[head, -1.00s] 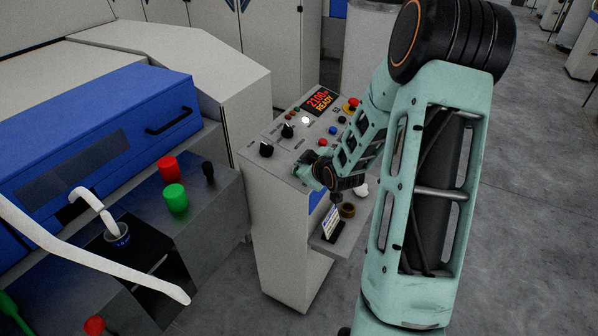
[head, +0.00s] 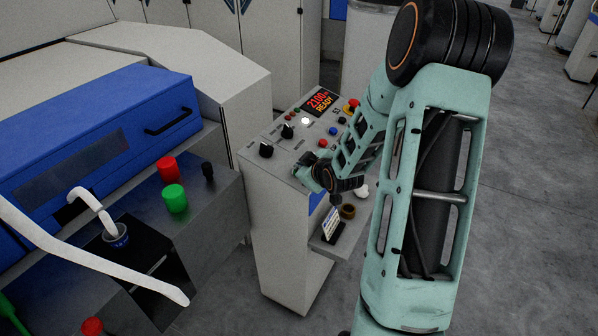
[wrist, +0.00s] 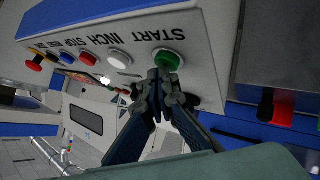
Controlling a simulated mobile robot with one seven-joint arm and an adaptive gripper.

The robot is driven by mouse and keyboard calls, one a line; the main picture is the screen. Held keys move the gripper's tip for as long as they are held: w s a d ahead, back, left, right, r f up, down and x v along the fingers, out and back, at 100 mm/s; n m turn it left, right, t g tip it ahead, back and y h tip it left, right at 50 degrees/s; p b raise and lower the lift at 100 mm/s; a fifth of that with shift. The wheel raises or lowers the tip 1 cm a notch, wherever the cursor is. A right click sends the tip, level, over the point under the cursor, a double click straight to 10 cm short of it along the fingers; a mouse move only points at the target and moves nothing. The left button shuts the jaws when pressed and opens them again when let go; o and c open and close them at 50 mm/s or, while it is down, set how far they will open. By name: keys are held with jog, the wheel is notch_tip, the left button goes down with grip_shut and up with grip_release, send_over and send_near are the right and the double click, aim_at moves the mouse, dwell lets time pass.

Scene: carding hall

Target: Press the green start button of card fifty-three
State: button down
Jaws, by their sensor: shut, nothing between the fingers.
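The green start button (wrist: 168,60) sits on the pale control panel (wrist: 140,22) of the card, under the upside-down word START in the wrist view. My gripper (wrist: 160,84) is shut and empty. Its fingertips are right at the green button and overlap its lower edge in the picture. I cannot tell whether they touch it. In the head view the control console (head: 278,215) has a lit display (head: 320,101) reading 2100 and READY. My arm hides the green button and fingertips there.
Beside the green button are a white button (wrist: 119,60), a blue button (wrist: 67,58) and a red button (wrist: 38,53) by a yellow part. A small shelf (head: 322,242) with items juts from the console. A machine with a blue cover (head: 120,110) stands left.

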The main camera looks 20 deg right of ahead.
jog(key=shift+f, duration=0.15)
dwell(0.4)
jog(key=shift+s+d+r+p, duration=0.1)
jog(key=shift+s+r+p, duration=0.1)
jog(key=shift+r+p, duration=0.5)
jog(key=shift+r, duration=0.2)
jog(key=r+p, duration=0.2)
jog(key=r, duration=0.1)
jog(key=s+r+p, duration=0.1)
jog(key=r, duration=0.1)
jog(key=shift+d+p, duration=0.3)
jog(key=shift+d, duration=0.1)
dwell(0.3)
